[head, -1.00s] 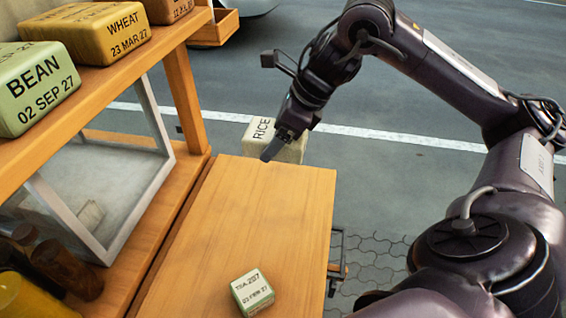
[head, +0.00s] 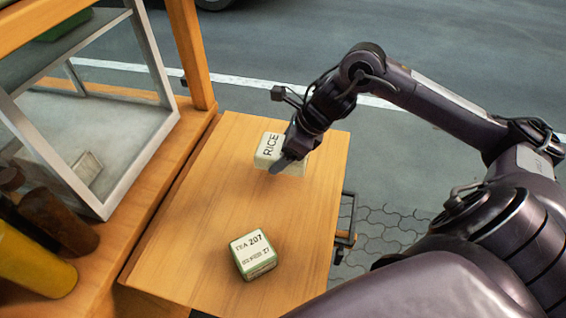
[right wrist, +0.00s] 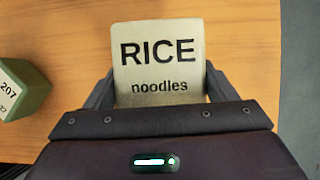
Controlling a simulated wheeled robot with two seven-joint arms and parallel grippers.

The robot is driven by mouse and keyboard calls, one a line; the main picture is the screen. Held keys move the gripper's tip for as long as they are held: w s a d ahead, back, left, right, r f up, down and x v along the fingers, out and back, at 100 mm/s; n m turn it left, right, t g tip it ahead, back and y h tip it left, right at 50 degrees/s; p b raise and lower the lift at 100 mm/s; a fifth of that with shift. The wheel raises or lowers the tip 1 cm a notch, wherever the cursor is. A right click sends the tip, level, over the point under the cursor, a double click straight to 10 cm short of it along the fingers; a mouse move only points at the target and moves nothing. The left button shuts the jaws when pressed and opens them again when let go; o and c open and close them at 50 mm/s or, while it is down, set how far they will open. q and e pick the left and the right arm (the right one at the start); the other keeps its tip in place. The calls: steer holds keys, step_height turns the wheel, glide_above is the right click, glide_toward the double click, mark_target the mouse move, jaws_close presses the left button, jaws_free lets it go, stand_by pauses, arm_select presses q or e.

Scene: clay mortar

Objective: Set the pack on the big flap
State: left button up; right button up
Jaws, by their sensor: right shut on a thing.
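The pack is a pale cream block marked RICE (head: 268,150), and the right wrist view (right wrist: 157,62) shows it reads RICE noodles. My right gripper (head: 290,160) is shut on it, with a finger on each side in the right wrist view. The big flap is the wide wooden board (head: 195,215) folded out beside the stall. The pack is over the far part of the flap; I cannot tell whether it touches the wood. My left gripper is not in view.
A green and white tea pack (head: 253,254) sits on the near part of the flap. A glass case (head: 100,150) stands on the wooden counter to the left, with dark and yellow jars (head: 35,250) near it. Bare flap lies between the packs.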

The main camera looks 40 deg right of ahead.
steer(key=shift+f, duration=0.6)
step_height(320, 180, down, 3)
steer(key=shift+f, duration=0.2)
steer(key=shift+f, duration=0.1)
steer(key=o, duration=1.1)
